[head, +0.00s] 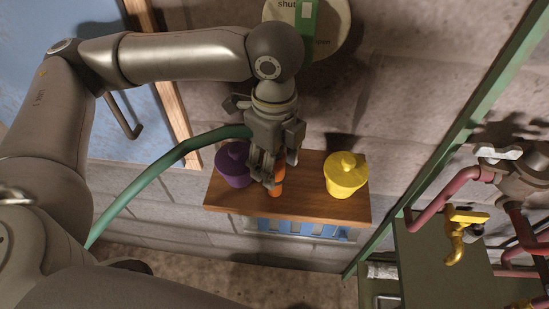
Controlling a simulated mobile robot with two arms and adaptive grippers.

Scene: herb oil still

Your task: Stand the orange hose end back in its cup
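My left gripper (269,176) points down over a small wooden shelf. Its fingers are closed around the orange hose end (277,181), and they partly cover it. The orange end points down at the shelf, between the two pots; I cannot tell whether its tip touches the wood. A green hose (150,186) runs from behind the gripper down to the lower left. A purple pot (232,168) stands just left of the gripper, partly hidden by it. A yellow pot (346,176) with a knob on top stands on the right of the shelf. My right gripper is not in view.
The wooden shelf (310,200) has bare wood between the orange end and the yellow pot. Right of it are a green metal frame (455,127), pink pipes (430,191) and a yellow tap (455,249). A blue door (100,62) is at the left. A round sign (330,25) hangs above.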

